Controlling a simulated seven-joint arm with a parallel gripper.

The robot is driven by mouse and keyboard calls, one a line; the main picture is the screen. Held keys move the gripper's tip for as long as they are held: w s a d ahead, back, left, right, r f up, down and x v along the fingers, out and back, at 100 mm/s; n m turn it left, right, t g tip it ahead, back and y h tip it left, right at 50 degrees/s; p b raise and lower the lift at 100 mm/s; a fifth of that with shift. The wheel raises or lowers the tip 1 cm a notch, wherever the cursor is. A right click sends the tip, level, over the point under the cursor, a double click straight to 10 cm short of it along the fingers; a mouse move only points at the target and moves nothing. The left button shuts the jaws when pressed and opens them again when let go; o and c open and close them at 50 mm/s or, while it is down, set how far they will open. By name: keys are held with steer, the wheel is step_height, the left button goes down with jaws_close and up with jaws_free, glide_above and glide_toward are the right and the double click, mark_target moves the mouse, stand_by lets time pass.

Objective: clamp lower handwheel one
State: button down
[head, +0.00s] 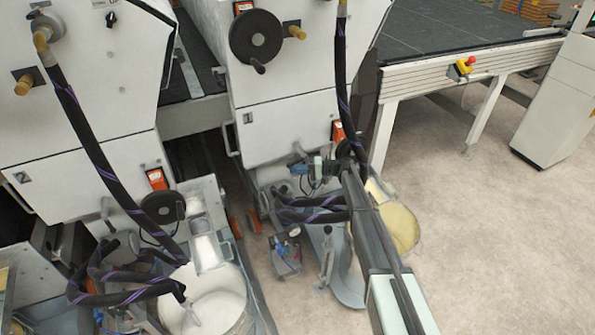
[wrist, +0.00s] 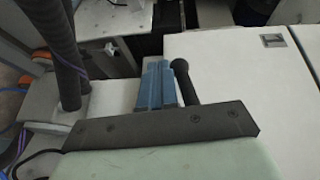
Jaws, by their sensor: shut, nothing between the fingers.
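The lower handwheel of machine one (head: 345,149) is a dark wheel low on the right-hand white machine in the head view. My arm and a black hose largely cover it. My gripper (wrist: 158,70) shows in the wrist view as two blue fingers close together, shut and empty. A black handle with a rounded end (wrist: 184,82) stands just right of the fingers. It looks like a handwheel's crank grip. I cannot tell whether the fingers touch it. The wheel's rim is not clearly seen in the wrist view.
The upper handwheel (head: 255,37) is higher on the same machine. Machine two's lower handwheel (head: 163,207) is at the left. Black hoses (head: 300,210) hang around the work area. A round bucket (head: 400,228) stands behind my arm. Floor at the right (head: 480,250) is clear.

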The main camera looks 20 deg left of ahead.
stand_by(0.4)
steer(key=w+d+f, duration=0.1)
steer(key=w+d, duration=0.2)
steer(key=d, duration=0.6)
steer(key=shift+d+f, duration=0.2)
stand_by(0.3)
steer(key=s+d+f+m+t+h, duration=0.1)
steer(key=s+d+m+t+h, duration=0.15)
steer(key=s+d+h, duration=1.15)
steer(key=s+d+m+t+h, duration=0.2)
steer(key=s+d+t, duration=0.1)
steer(key=s+d, duration=2.2)
steer(key=s+d+f+g, duration=0.1)
steer(key=s+f+g, duration=0.2)
steer(key=s+f, duration=0.7)
steer(key=s+d+f+g, duration=0.2)
steer(key=s+f+g, duration=0.2)
steer(key=s+f, duration=0.6)
steer(key=s, duration=0.6)
steer(key=shift+s+f, duration=0.25)
steer(key=shift+s, duration=0.05)
steer(key=shift+d, duration=0.1)
